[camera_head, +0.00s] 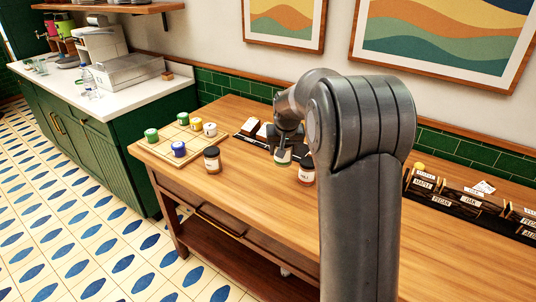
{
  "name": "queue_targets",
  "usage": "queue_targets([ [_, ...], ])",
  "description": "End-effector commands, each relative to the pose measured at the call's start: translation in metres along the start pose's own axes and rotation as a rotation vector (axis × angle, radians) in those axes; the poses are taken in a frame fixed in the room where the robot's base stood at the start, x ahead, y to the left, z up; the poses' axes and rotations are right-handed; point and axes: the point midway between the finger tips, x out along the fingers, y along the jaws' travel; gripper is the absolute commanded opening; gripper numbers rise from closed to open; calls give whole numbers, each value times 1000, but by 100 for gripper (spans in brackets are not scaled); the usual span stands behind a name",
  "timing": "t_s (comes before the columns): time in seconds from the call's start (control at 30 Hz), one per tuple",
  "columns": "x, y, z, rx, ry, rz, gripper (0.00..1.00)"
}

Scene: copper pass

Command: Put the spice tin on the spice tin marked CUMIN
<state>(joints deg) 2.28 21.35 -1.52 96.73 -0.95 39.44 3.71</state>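My gripper (286,142) is over the wooden counter, just above a small jar or tin (283,158) with a pale label and green near its base. I cannot tell whether its fingers are open or shut on this jar. A second container with a red and white label (307,171) stands close to its right, partly behind my arm. Several small tins, such as a blue-banded one (179,149) and a green one (151,135), stand on a wooden board. No CUMIN marking is readable.
The board (160,150) sits at the counter's left end. Labelled dark racks (466,206) stand at the right against the green tiles. The counter's front (240,195) is clear.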

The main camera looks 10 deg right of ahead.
Motion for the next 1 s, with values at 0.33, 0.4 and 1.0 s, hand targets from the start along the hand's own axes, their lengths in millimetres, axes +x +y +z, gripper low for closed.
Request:
queue_targets([
  [0.33,-21,-24,-39,-35,3,-15,28],
  [0.4,-27,-42,-55,-48,3,-20,28],
  [1.0,-58,-144,-114,-110,-1,-45,28],
])
